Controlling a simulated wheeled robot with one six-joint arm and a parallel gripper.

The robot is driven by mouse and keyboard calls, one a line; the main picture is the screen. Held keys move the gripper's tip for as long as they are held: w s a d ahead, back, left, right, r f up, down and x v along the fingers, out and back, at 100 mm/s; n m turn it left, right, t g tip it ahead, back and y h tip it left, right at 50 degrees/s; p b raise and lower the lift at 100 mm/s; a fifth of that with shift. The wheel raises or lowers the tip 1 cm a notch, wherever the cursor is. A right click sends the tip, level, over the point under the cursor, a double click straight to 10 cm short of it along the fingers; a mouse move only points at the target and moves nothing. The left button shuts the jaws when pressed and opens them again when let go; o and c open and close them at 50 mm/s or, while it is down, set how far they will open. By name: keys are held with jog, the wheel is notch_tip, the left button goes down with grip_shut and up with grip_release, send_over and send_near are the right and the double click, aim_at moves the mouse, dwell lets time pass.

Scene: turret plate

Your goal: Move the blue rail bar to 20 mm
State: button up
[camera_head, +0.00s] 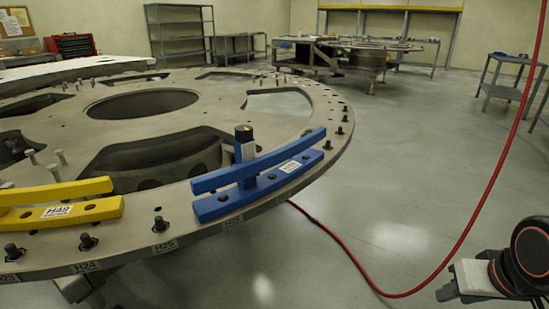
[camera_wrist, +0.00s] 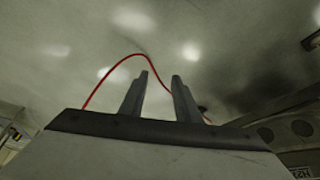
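The blue rail bar (camera_head: 258,161) is the upper bar of a blue fixture on the rim of the turret plate (camera_head: 340,140). It sits above a blue base (camera_head: 215,207) with a white label, with a gap between them. My gripper (camera_head: 445,292) is at the lower right of the head view, well away from the fixture. In the wrist view my gripper (camera_wrist: 162,80) has its two fingers apart with nothing between them. The gap size in millimetres cannot be read.
A red hose (camera_head: 470,215) hangs at right and runs along the floor to the plate. The floor (camera_head: 400,150) right of the plate is mostly clear.

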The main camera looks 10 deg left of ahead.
jog(key=w+a+r+m+g, duration=0.1)
jog(key=w+a+r, duration=0.2)
jog(key=w+r, duration=0.15)
jog(key=w+a+r+m, duration=0.1)
jog(key=w+a+r, duration=0.2)
jog(key=r, duration=0.3)
jog(key=m+g, duration=0.4)
jog(key=m, duration=0.1)
send_near(281, 149)
jog(key=shift+s+f, duration=0.1)
jog(key=shift+f, duration=4.3)
jog(key=shift+c, duration=0.3)
grip_shut()
